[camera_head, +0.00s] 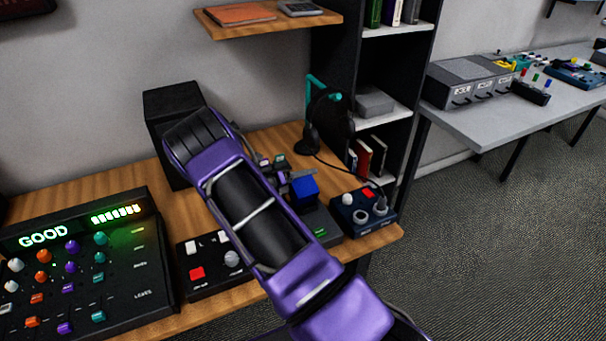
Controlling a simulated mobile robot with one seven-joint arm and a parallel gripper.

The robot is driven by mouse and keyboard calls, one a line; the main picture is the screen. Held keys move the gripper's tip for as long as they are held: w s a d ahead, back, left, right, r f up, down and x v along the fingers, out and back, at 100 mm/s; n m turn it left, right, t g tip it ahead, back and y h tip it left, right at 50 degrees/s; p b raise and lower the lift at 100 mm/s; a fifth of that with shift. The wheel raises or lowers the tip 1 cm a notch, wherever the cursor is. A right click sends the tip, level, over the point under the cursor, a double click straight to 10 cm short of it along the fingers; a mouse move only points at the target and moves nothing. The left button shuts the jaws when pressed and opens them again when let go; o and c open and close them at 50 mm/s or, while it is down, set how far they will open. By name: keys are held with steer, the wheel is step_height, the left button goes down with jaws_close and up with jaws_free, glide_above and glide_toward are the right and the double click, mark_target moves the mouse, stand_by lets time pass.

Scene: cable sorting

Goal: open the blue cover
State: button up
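The blue cover (304,189) is a small bright blue block. It stands on a dark device (322,226) with a small green lit label, near the right end of the wooden desk. My purple and black arm crosses the middle of the view and hides the device's left side. Dark parts that look like my gripper (285,178) show just left of the cover, close to it. Its fingers are too small and covered to tell whether they are open or touch the cover.
A control box with knobs and a red button (364,210) stands right of the device. A headset stand (316,120) is behind. Another button box (198,265) and a large panel reading GOOD (85,265) are on the left. A black speaker-like box (170,105) stands against the wall.

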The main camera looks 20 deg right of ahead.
steer(key=shift+d+r, duration=0.1)
steer(key=shift+d, duration=0.05)
steer(key=v, duration=1.7)
steer(key=shift+a, duration=0.25)
